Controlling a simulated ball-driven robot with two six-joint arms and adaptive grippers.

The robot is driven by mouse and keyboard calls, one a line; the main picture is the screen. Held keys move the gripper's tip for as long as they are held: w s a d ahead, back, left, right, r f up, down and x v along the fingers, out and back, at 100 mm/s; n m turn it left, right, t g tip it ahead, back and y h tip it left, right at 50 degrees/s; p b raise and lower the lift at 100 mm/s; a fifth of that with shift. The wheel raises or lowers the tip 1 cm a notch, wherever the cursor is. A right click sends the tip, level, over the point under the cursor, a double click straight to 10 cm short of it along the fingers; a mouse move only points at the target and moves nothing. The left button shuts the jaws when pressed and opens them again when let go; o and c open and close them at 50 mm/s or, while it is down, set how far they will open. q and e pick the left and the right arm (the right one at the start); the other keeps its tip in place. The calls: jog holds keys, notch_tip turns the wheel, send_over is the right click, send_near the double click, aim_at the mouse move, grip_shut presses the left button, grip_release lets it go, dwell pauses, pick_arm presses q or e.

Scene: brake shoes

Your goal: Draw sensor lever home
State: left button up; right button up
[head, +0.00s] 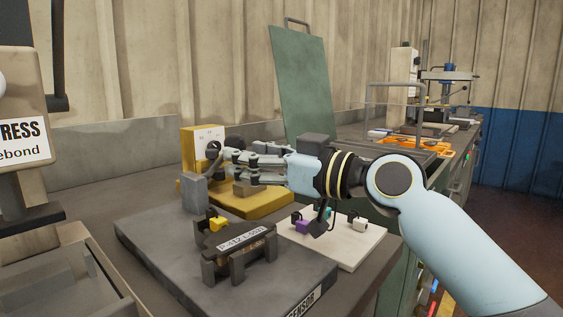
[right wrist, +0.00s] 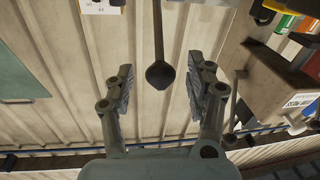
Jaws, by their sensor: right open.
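The sensor lever shows in the right wrist view as a dark rod ending in a round black knob (right wrist: 161,75). The knob appears between the two spread fingers with a gap on each side. In the head view a dark knob (head: 212,150) is in front of the yellow sensor unit (head: 188,150), which has a white face. My right gripper (head: 226,160) comes in from the right, open, with its fingertips at the knob. Its fingers hide part of the lever and unit. My left gripper is not in view.
A grey slab (head: 160,238) carries a dark fixture (head: 222,262) with a labelled brake shoe and a yellow block (head: 218,224). A white board (head: 352,262) with small coloured blocks lies below my right forearm. A press (head: 22,130) stands at left. A green panel (head: 300,80) leans behind.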

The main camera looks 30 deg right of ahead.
jog(key=v, duration=0.7)
jog(key=shift+s, duration=0.25)
jog(key=shift+d+f, duration=0.1)
jog(key=shift+d, duration=0.05)
